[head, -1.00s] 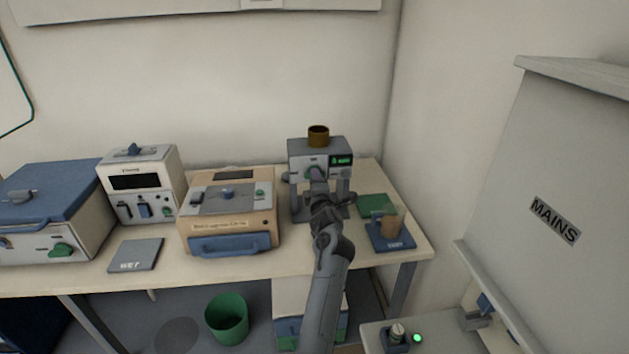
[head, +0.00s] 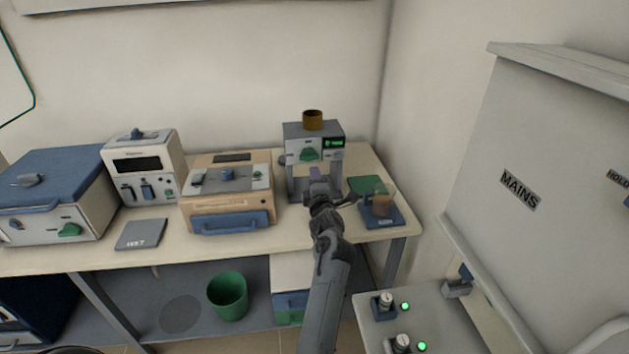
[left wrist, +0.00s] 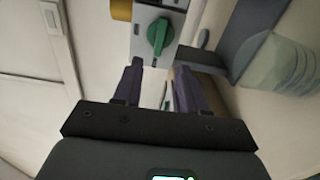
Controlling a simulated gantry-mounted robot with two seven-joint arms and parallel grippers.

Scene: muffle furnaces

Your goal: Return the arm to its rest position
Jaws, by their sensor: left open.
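My left gripper (head: 314,177) is open and empty. It is in front of the small grey machine (head: 300,132) at the right of the bench, a little below its green knob (head: 308,154). In the left wrist view my two purple fingers (left wrist: 158,78) stand apart, with the green knob (left wrist: 160,36) beyond the tips and no contact visible. My left forearm reaches in from the bottom of the head view. My right gripper does not show.
A brown cup (head: 312,119) sits on the machine. A blue scale (head: 385,219) bearing a tan beaker (head: 381,205) stands close right, beside a green mat (head: 366,185). A beige-and-grey furnace (head: 231,205) is left. The MAINS cabinet (head: 560,160) stands right.

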